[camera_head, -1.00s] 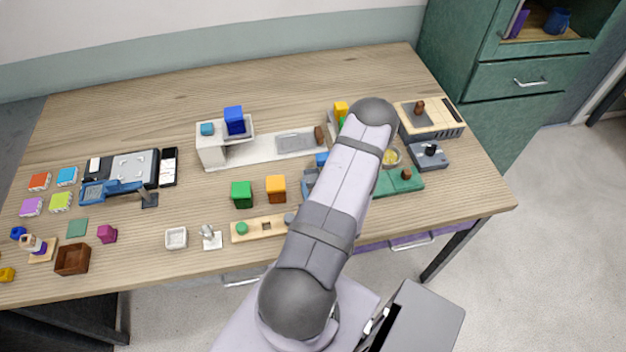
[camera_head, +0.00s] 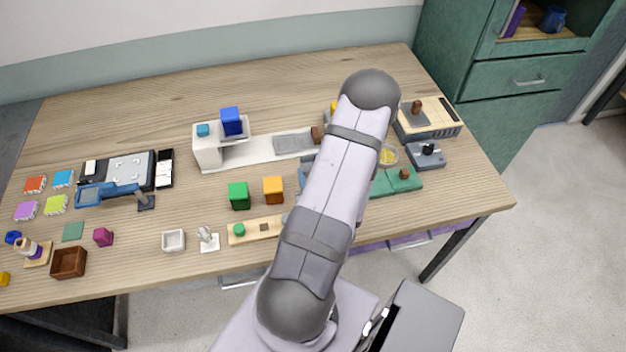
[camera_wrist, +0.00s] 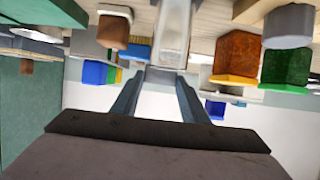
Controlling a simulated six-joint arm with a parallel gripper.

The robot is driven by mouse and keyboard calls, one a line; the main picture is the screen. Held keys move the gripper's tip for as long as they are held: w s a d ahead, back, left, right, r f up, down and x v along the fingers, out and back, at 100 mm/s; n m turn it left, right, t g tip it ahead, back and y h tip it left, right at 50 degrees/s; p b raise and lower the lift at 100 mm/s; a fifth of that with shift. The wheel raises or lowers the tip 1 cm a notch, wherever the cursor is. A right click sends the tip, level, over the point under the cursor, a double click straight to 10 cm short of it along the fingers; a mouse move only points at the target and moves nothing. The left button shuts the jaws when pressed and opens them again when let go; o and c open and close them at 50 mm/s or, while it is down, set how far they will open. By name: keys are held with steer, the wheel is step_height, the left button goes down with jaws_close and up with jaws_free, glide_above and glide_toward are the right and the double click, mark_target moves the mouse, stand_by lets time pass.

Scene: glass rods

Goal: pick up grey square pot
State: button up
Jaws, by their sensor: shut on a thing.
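In the wrist view, the two fingers of my gripper (camera_wrist: 157,92) are closed on a grey, square-sided thing (camera_wrist: 173,42). It runs up to the top edge of the picture, so its full shape is cut off, and I cannot tell for sure that it is the grey square pot. In the head view, my gripper and what it holds are hidden behind my arm. A small pale grey square pot (camera_head: 173,240) stands upright on the table near the front edge, left of my arm and apart from it.
A green block (camera_head: 238,196) and an orange block (camera_head: 273,190) stand left of my arm. A wooden strip (camera_head: 255,230) lies in front of them. A white stand with a blue block (camera_head: 231,121) is behind. A beige tray (camera_head: 430,118) is at right. The table's back left is clear.

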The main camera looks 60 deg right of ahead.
steer(key=shift+r+p, duration=1.35)
steer(key=shift+r, duration=0.65)
steer(key=shift+w, duration=0.1)
